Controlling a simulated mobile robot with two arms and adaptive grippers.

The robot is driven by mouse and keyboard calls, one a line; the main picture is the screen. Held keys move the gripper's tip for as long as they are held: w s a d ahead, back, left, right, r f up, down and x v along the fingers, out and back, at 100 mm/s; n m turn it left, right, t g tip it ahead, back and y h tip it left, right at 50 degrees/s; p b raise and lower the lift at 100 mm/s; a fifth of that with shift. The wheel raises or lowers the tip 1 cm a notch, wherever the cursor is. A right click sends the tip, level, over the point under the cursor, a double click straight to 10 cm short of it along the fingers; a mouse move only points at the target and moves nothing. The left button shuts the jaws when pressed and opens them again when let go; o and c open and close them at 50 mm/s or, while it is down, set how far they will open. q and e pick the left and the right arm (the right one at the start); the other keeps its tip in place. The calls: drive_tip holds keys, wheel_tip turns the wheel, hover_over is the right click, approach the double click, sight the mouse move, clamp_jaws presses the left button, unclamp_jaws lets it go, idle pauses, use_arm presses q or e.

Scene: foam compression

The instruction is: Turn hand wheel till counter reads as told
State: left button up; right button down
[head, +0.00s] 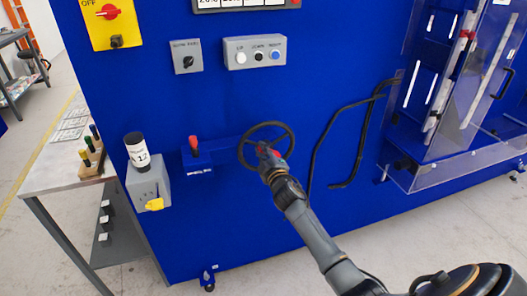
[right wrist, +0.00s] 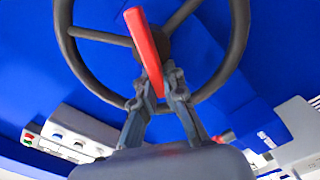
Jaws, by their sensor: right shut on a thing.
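The black hand wheel (head: 270,124) is on the blue machine front. It fills the upper part of the right wrist view (right wrist: 238,35), with spokes meeting at a hub. A red crank handle (right wrist: 144,40) stands out from the wheel toward the camera. My right gripper (right wrist: 155,92) is shut on this handle; in the head view the right gripper (head: 270,158) is at the wheel's lower part. A white cylinder with a black top (head: 139,158), possibly the counter, shows dark digits that look like 12. My left gripper is not in view.
A red-topped lever (head: 194,145) on a blue block is left of the wheel. A grey box (head: 150,187) with a yellow tag stands further left. Black bent bars (head: 340,112) and a clear guard (head: 470,155) are to the right. A button box (head: 255,52) is above.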

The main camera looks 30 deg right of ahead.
wheel_tip(320, 180, down, 2)
drive_tip(key=n+b, duration=0.1)
drive_tip(key=n, duration=0.4)
idle(0.4)
drive_tip(key=c, duration=1.4)
unclamp_jaws()
drive_tip(key=shift+d+r, duration=0.1)
drive_tip(key=shift+r, duration=0.1)
drive_tip(key=shift+s, duration=0.1)
